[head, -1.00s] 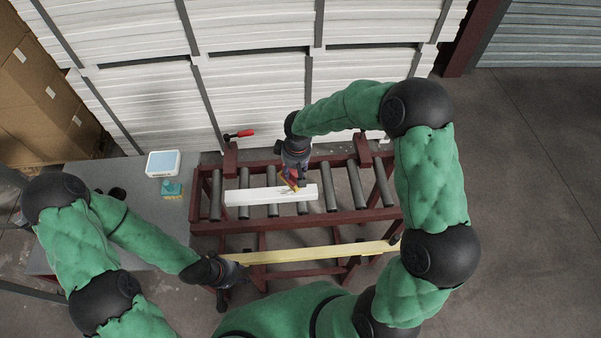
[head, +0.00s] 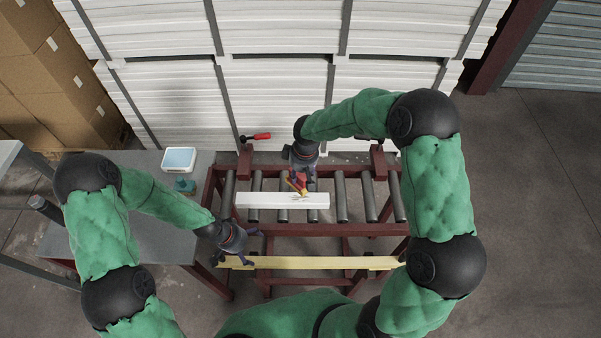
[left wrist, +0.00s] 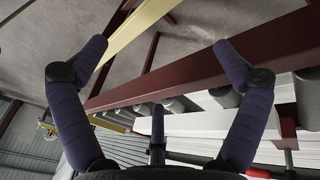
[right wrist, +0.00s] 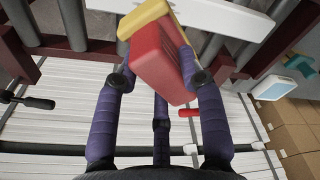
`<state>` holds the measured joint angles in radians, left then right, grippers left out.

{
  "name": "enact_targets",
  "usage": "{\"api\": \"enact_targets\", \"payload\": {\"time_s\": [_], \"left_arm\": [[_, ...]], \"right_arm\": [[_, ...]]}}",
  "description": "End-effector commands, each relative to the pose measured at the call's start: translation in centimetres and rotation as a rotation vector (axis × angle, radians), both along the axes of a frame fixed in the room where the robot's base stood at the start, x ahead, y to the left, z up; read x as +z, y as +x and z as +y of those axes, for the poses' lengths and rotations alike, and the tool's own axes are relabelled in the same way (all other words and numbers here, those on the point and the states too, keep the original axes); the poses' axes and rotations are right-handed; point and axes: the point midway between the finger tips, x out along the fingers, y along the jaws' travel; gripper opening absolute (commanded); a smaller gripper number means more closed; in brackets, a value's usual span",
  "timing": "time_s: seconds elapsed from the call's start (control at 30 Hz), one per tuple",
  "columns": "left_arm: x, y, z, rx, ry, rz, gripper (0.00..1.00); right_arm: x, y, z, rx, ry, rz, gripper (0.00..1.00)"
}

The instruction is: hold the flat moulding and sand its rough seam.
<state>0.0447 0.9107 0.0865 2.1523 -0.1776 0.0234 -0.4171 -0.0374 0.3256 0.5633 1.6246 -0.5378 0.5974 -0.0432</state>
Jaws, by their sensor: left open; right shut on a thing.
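The flat moulding (head: 250,201) is a white bar lying across the rollers of the dark red stand. It also shows in the right wrist view (right wrist: 240,18) behind the block. My right gripper (head: 298,181) is shut on a red and yellow sanding block (right wrist: 165,60), which is at the moulding's top, right of its middle; exact contact is hard to tell. My left gripper (head: 251,247) is open and empty, in front of the stand's front rail near the yellow bar, apart from the moulding.
The roller stand (head: 350,229) has a red-handled clamp (head: 257,137) at its back. A yellow bar (head: 320,262) runs along its front. A grey table (head: 130,225) at left holds a blue and white tub (head: 180,159) and a teal object (head: 185,186). White stacks stand behind.

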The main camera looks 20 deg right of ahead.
Motion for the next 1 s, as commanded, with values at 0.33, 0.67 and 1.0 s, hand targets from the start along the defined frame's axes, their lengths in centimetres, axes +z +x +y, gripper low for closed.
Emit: {"api": "enact_targets", "payload": {"time_s": [0.33, 0.67, 1.0], "left_arm": [[5.3, 10.8, -2.6, -0.792, 0.127, -0.198, 0.97], [10.8, 16.4, -3.4, -1.232, 0.26, -0.25, 0.97], [9.8, 17.0, -3.4, -1.285, 0.276, -0.25, 0.97]], "right_arm": [[0.0, 0.0, 0.0, 0.0, 0.0, -0.001, 0.14], [0.0, 0.0, 0.0, 0.0, 0.0, -0.001, 0.14], [0.0, 0.0, 0.0, -0.001, 0.001, -0.001, 0.14]]}}
